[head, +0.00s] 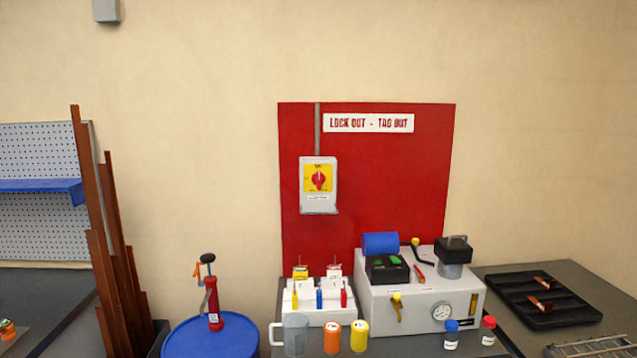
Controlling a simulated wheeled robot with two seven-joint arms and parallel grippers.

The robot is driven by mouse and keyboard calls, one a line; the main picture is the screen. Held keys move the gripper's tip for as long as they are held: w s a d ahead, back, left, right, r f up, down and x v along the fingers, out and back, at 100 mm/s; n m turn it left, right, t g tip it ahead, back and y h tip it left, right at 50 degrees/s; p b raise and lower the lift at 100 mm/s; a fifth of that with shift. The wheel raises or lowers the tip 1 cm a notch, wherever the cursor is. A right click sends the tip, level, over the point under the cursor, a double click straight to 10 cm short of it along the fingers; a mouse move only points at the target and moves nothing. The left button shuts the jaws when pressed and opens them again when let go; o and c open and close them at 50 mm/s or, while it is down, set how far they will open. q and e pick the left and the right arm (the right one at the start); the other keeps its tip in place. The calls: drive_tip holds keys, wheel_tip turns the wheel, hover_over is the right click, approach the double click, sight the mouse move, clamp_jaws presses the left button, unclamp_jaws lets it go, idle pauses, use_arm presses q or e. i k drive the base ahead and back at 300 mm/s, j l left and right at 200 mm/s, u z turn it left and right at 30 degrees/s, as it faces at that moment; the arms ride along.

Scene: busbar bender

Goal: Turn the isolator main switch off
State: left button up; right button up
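The isolator main switch (319,185) is a grey box on the red lock-out board on the wall. Its red rotary handle (319,180) sits on a yellow plate, and the handle looks about upright. The lettering around the handle is too small to read. A grey conduit runs up from the top of the box. Neither of my grippers shows in the head view, and nothing touches the switch.
Below the red board (395,190) stand a white rack (318,312) with small coloured tools and a grey machine (415,305) with a gauge. A blue drum (180,340) bears a red pump (213,305). A black tray (540,298) lies at right. The space before the switch is clear.

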sight(317, 178)
drive_tip(key=i+z, duration=0.35)
drive_tip(key=i, duration=0.65)
